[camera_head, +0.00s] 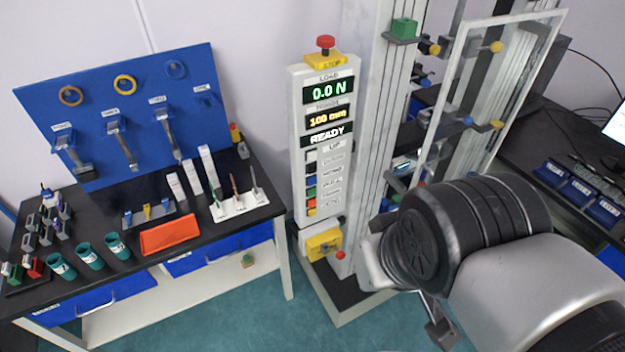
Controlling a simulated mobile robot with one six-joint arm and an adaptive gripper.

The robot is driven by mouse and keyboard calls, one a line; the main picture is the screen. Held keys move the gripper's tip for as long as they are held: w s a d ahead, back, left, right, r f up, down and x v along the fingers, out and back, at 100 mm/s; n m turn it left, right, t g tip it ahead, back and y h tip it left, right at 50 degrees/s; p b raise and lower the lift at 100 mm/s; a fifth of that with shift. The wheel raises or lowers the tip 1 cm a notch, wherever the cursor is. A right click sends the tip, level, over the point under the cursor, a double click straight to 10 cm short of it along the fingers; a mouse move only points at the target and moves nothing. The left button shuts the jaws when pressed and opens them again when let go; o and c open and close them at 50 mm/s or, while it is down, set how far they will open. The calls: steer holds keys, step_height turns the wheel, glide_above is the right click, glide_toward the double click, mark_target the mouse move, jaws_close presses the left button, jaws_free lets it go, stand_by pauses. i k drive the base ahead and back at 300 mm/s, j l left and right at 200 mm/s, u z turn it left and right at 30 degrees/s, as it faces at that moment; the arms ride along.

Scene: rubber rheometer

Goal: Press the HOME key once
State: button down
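The control panel (298,150) of the testing machine stands upright in the middle of the head view. Below its displays is a column of small coloured keys with labels to their right. A blue key (311,180) sits around the third row and may be HOME, but the small labels are too blurred to be sure. The displays read 0.0 N, about 100 mm and READY. My gripper (440,332) shows only as a small dark part below my wrist, to the lower right of the panel and apart from it. Its fingers are mostly hidden, so its opening cannot be told.
A red stop button (325,42) tops the panel. The machine's column (365,130) and a clear guard door (500,80) stand right of the keys. A yellow box (322,243) sits below. A bench (110,290) with tools and cups is at left.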

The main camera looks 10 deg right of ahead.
mark_target(312, 181)
steer(key=j+z, duration=0.7)
steer(key=j, duration=0.15)
steer(key=i, duration=0.05)
